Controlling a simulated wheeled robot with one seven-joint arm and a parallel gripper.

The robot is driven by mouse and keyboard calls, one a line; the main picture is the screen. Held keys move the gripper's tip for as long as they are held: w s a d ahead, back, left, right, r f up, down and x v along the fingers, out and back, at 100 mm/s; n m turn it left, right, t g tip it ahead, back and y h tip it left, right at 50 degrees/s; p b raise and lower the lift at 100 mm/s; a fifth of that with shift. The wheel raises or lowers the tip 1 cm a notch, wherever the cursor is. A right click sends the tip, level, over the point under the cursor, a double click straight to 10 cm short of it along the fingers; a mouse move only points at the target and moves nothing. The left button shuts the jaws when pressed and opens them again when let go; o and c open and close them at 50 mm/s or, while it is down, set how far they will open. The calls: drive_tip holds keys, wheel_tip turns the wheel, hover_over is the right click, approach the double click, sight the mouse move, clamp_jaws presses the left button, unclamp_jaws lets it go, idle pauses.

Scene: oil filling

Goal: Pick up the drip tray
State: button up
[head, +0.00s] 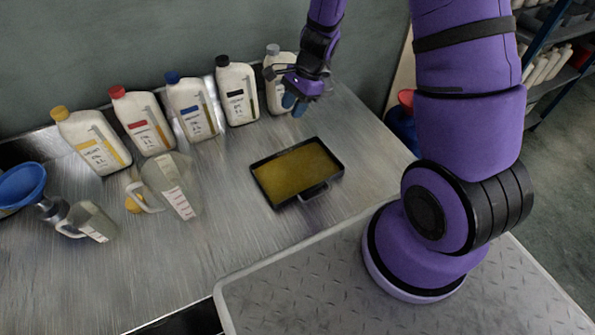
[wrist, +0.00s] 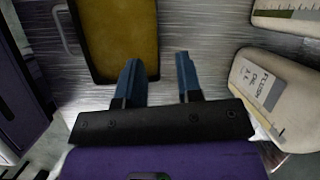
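The drip tray (head: 297,172) is a shallow black rectangular pan with an amber-brown inside and a small handle on its near side. It lies flat on the metal bench in the head view. In the wrist view the tray (wrist: 120,38) is at the upper left, with its handle at its left edge. My gripper (head: 293,106) is above the back right of the bench, behind the tray and apart from it. In the wrist view its two blue fingers (wrist: 158,75) are spread with nothing between them. One fingertip overlaps the tray's edge in that view.
A row of capped bottles (head: 198,107) stands along the back wall, the rightmost close to my gripper. Clear jugs (head: 172,185) and a blue funnel (head: 22,184) are on the left. The bench in front of the tray is clear. A bottle (wrist: 275,95) is right of my fingers in the wrist view.

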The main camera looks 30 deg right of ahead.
wheel_tip(320, 180, down, 4)
drive_tip(key=m, duration=0.1)
approach(285, 147)
drive_tip(key=shift+m, duration=0.3)
drive_tip(key=shift+s+a+f, duration=0.5)
drive_tip(key=shift+a+f, duration=0.35)
drive_tip(key=shift+f, duration=0.1)
drive_tip(key=shift+s+a+f, duration=0.55)
drive_tip(key=shift+a+f, duration=0.3)
drive_tip(key=shift+f, duration=0.05)
drive_tip(key=shift+s+a+f, duration=0.5)
drive_tip(key=shift+a+f, duration=0.3)
drive_tip(key=shift+f, duration=0.15)
clamp_jaws()
